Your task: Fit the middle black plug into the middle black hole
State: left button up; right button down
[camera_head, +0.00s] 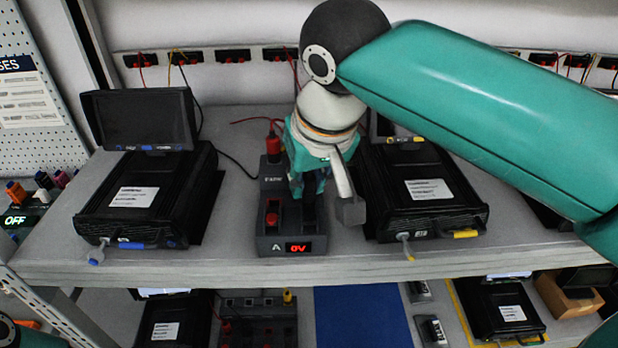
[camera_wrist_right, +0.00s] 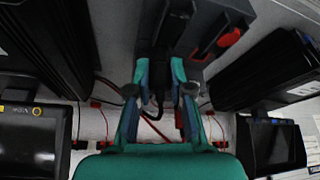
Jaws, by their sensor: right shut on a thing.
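My right gripper (camera_head: 310,186) points down over the dark power box (camera_head: 266,185), which has an "A 0V" display (camera_head: 297,248). In the wrist view my right gripper (camera_wrist_right: 159,68) has its teal fingertips closed around the black plug (camera_wrist_right: 158,84), with a black cable behind it. In the head view the plug is mostly hidden by the gripper. The middle black hole is hidden by my gripper and the plug. I cannot tell how deep the plug sits. My left gripper is out of view.
A red plug (camera_head: 273,145) stands at the box's back and a red part (camera_head: 271,216) lies nearer the front. Black equipment cases stand close on the left (camera_head: 150,195) and right (camera_head: 425,190). The shelf's front edge (camera_head: 180,268) is just ahead of the box.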

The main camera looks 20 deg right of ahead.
jog(key=shift+f, duration=0.35)
dwell(0.3)
jog(key=c, duration=0.6)
grip_release()
jog(key=shift+r+p, duration=2.45)
jog(key=shift+r, duration=0.3)
